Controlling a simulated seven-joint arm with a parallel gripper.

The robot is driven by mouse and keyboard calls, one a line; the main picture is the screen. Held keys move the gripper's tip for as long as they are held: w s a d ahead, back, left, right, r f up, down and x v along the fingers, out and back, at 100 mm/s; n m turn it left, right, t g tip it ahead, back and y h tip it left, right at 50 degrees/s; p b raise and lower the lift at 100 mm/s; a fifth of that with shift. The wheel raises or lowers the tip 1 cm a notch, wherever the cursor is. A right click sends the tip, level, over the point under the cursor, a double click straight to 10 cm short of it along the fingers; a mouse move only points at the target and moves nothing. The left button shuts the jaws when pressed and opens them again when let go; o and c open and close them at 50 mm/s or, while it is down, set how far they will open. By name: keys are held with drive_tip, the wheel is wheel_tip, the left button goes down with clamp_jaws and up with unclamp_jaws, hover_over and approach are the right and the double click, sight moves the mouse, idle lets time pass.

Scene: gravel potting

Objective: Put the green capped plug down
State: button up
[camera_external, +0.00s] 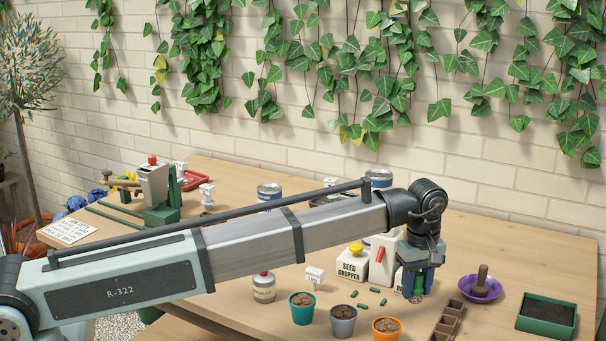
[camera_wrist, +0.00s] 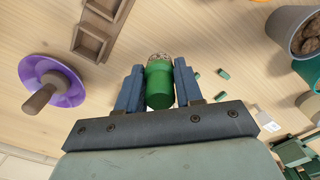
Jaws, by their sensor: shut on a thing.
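My gripper (camera_wrist: 158,76) is shut on a green capped plug (camera_wrist: 159,86), which sits between its two blue-grey fingers. The plug's green body faces the wrist camera, and a speckled brown end shows beyond it. In the external view my gripper (camera_external: 417,284) points down over the table's right half, with a bit of the green plug (camera_external: 418,286) showing between the fingers. I cannot tell whether the plug touches the wood. Several small green pieces (camera_external: 374,290) lie loose on the table to the left.
A brown divided tray (camera_external: 447,322) stands close by at the right front. A purple dish (camera_external: 481,288) and a green tray (camera_external: 546,315) are farther right. Teal (camera_external: 302,308), grey (camera_external: 343,321) and orange (camera_external: 386,329) pots stand front left. A seed dropper box (camera_external: 352,266) is behind.

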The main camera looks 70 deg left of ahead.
sight(415, 298)
drive_tip(key=shift+f, duration=1.75)
drive_tip(key=shift+f, duration=0.1)
drive_tip(key=o, duration=1)
wheel_tip(415, 298, up, 12)
drive_tip(key=shift+r, duration=0.15)
